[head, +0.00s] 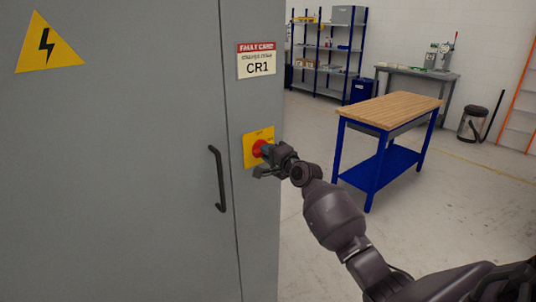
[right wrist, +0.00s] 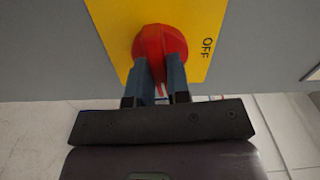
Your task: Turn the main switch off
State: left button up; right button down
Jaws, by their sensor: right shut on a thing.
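The main switch is a red rotary knob (head: 257,149) on a yellow plate (head: 250,157), fixed to the narrow right panel of a grey cabinet. In the right wrist view the red knob (right wrist: 172,40) sits on the yellow plate (right wrist: 205,14), with the word OFF printed to its right. My right gripper (head: 268,153) is at the switch. In the right wrist view its two fingers (right wrist: 161,70) are closed on the knob's grip, one on each side. The fingers hide part of the grip, so its exact angle is hard to tell. My left gripper is not in view.
The grey cabinet (head: 110,150) has a black door handle (head: 218,178) left of the switch. A CR1 label (head: 256,62) is above it. A blue workbench with a wooden top (head: 390,110) stands to the right, with open floor around it.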

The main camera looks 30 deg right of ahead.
jog(key=shift+f+n+p, duration=0.1)
jog(key=shift+n+p, duration=0.45)
jog(key=shift+n, duration=7.65)
jog(key=c, duration=1.1)
grip_release()
jog(key=shift+s, duration=0.1)
jog(key=s, duration=0.7)
jog(key=s+b, duration=0.1)
jog(key=s, duration=0.2)
jog(key=shift+s+d, duration=0.35)
jog(key=shift+d, duration=0.05)
